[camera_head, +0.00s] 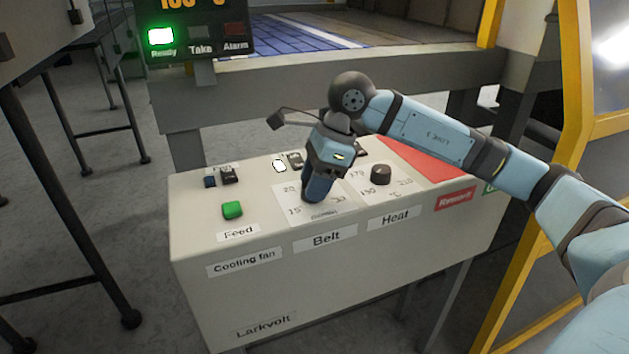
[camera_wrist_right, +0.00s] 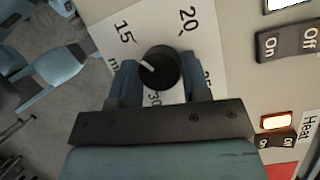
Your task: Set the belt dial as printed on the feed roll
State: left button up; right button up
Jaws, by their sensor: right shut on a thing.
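The belt dial is a dark round knob with a white pointer line; it shows in the right wrist view (camera_wrist_right: 162,68). My right gripper (camera_wrist_right: 158,78) has one finger on each side of it and is shut on it. The pointer aims left and slightly up in that view, near the 15 side of the white scale plate (camera_wrist_right: 143,25). In the head view my right gripper (camera_head: 316,192) covers the knob above the "Belt" label (camera_head: 325,238). The feed roll's printed setting cannot be made out. My left gripper is not in view.
The heat dial (camera_head: 381,174) stands just right of my gripper. A green feed button (camera_head: 232,210) and small switches sit at the left on the control box (camera_head: 225,295). A display (camera_head: 198,28) with a lit green "Ready" lamp hangs above. A yellow frame (camera_head: 570,150) stands at right.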

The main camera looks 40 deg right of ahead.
dwell(0.3)
jog(key=o, duration=0.9)
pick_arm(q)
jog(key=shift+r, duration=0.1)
pick_arm(e)
jog(key=shift+d+r, duration=0.15)
jog(key=shift+r, duration=0.2)
jog(key=p+v, duration=0.1)
jog(key=v, duration=0.4)
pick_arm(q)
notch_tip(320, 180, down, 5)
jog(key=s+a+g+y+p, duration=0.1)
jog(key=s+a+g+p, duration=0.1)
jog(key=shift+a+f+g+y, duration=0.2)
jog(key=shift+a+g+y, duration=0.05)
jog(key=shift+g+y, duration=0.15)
pick_arm(e)
jog(key=v, duration=0.8)
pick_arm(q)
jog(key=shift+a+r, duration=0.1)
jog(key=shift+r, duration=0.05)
